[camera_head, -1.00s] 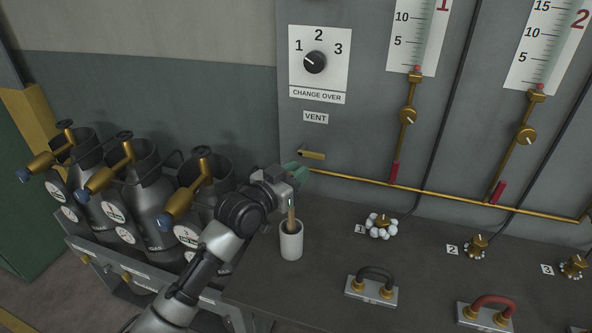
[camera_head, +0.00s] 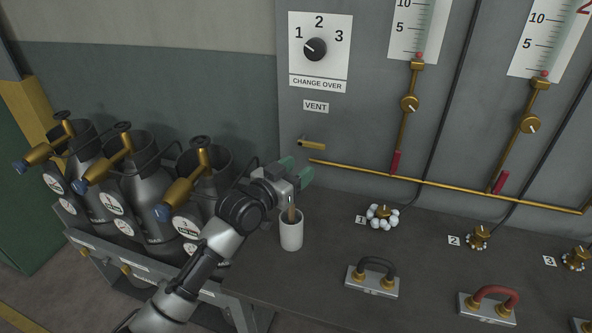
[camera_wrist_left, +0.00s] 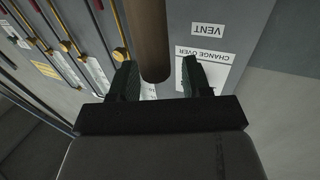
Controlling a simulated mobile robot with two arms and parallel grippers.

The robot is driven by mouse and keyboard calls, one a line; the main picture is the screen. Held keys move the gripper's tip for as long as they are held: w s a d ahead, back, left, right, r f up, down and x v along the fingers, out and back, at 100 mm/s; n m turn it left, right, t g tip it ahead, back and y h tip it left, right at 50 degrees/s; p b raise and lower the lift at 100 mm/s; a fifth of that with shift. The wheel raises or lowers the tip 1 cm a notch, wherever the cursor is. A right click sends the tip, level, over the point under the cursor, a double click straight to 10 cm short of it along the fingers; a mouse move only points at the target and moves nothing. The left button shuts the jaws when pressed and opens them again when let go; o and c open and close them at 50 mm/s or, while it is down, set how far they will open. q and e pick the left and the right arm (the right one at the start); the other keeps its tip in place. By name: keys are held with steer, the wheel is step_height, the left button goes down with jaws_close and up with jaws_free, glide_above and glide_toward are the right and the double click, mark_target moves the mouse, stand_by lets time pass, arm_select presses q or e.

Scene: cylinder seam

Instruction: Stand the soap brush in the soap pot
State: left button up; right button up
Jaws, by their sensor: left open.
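The soap brush (camera_head: 291,214) stands in the white soap pot (camera_head: 291,237), its wooden handle rising nearly upright from the mouth. The brush's lower end is hidden inside the pot. My left gripper (camera_head: 297,170) is above the pot with its green-tipped fingers spread. In the left wrist view the brown handle (camera_wrist_left: 151,40) appears between the open fingers (camera_wrist_left: 160,78), with gaps on both sides. The top of the handle is hidden behind the gripper in the head view. My right gripper is not in view.
A bubble-covered valve (camera_head: 383,216) and a black handle on a plate (camera_head: 372,278) are right of the pot on the dark bench (camera_head: 330,245). A brass vent pipe (camera_head: 312,145) sticks out behind the gripper. Metal cylinders (camera_head: 145,205) stand at left.

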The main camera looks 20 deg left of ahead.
arm_select(q)
steer(key=shift+s, duration=0.1)
steer(key=b+v, duration=0.2)
steer(key=v, duration=0.8)
steer(key=shift+s+a, duration=0.2)
steer(key=shift+s, duration=0.1)
stand_by(0.4)
